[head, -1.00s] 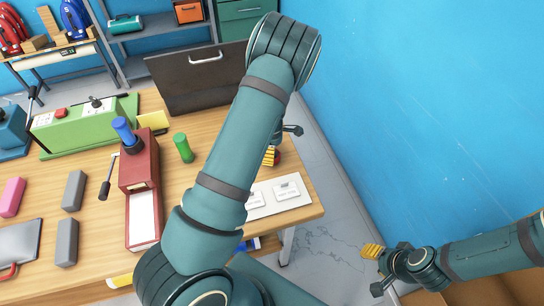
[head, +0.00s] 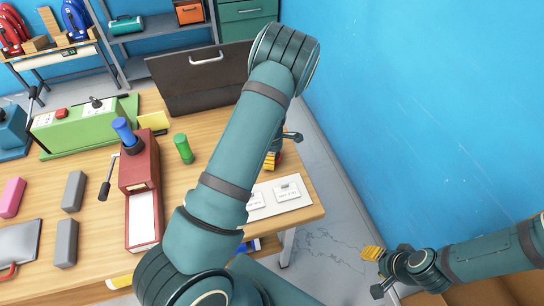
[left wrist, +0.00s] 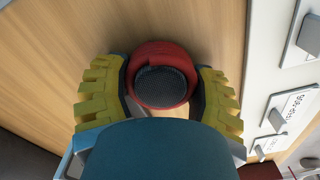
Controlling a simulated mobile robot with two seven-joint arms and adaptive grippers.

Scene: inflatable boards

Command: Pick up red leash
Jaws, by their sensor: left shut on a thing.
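The red leash (left wrist: 178,55) is a round red coil with a dark mesh centre. In the left wrist view it sits between the two yellow ribbed fingers of my left gripper (left wrist: 162,92), which are closed on its sides. I cannot tell whether the coil still touches the wood. My right gripper (head: 372,253) is far from the table at the lower right; its finger gap is not clear.
White labelled cards (head: 288,192) lie near the table's right edge. A red box (head: 140,170) with a blue-handled tool, a green cylinder (head: 183,148) and a green machine (head: 85,125) stand left of my arm. A dark panel (head: 200,78) stands behind. A blue wall (head: 430,110) bounds the right.

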